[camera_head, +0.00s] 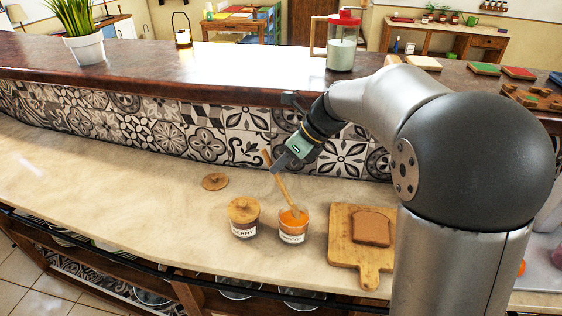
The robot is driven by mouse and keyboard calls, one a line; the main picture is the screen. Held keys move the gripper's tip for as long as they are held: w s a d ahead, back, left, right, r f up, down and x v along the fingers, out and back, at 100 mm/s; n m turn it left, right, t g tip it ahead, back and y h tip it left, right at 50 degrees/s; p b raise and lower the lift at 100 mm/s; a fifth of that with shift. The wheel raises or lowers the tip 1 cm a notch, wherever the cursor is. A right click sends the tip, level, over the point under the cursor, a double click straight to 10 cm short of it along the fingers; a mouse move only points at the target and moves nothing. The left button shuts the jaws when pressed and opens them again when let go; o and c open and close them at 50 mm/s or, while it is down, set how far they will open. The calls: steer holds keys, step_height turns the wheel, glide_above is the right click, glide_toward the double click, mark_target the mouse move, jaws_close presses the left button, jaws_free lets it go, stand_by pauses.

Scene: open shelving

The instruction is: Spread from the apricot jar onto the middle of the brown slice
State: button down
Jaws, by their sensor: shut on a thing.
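The open apricot jar (292,237), with orange spread at its top, stands on the pale counter. A wooden spreader (282,188) leans up out of it, its lower end inside the jar and hidden. My gripper (279,165) is shut on the spreader's upper part, above and behind the jar. The brown slice (371,228) lies flat on a wooden board (345,256) to the right of the jar. No spread shows on the slice.
A lidded jar (243,229) stands just left of the apricot jar. A loose wooden lid (215,181) lies behind it. My arm stands close to the board's right side. A tiled wall (160,126) rises behind; the counter's left is clear.

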steer(key=shift+f, duration=0.7)
stand_by(0.4)
steer(key=shift+f, duration=0.1)
stand_by(1.7)
step_height(320, 180, up, 7)
steer(key=p, duration=0.7)
steer(key=shift+p, duration=0.3)
stand_by(0.5)
